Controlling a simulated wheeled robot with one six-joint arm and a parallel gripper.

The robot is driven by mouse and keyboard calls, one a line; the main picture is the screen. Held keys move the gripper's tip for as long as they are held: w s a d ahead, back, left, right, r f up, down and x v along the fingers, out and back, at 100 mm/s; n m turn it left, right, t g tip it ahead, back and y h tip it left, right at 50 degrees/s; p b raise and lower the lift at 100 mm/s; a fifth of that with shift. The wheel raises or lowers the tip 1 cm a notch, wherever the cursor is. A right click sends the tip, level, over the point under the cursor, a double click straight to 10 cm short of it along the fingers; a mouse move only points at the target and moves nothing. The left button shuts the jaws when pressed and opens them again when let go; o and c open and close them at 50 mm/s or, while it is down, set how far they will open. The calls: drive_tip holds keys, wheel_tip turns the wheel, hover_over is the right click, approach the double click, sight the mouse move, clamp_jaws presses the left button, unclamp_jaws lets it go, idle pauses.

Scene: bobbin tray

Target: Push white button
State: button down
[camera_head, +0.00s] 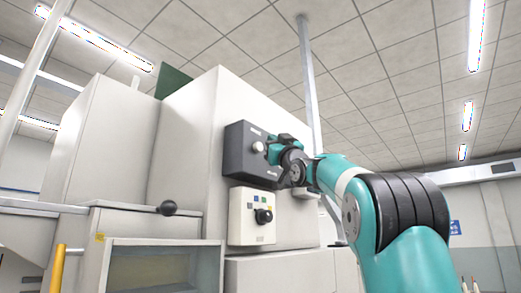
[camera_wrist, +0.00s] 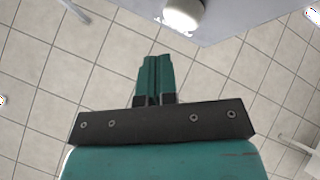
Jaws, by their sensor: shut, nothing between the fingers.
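The white button (camera_head: 258,147) is a round white knob on the front of a dark grey box (camera_head: 238,165) fixed to the pale machine. My gripper (camera_head: 272,150) is just right of the button in the head view. In the wrist view the button (camera_wrist: 183,14) is at the top edge, partly cut off, and looks bright. My gripper's teal fingers (camera_wrist: 154,60) are closed together with nothing between them. Their tips point toward the button's side of the picture, and a gap shows between tips and button. The head view does not clearly show the tips.
Below the dark box is a pale panel (camera_head: 242,231) with a black knob (camera_head: 263,216) and small coloured buttons. A yellow post (camera_head: 57,270) stands at lower left. A grey pole (camera_head: 310,90) rises behind my arm.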

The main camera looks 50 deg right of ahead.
drive_tip(key=shift+s+d+b, duration=0.1)
drive_tip(key=shift+s+b, duration=0.65)
drive_tip(key=shift+s, duration=1.15)
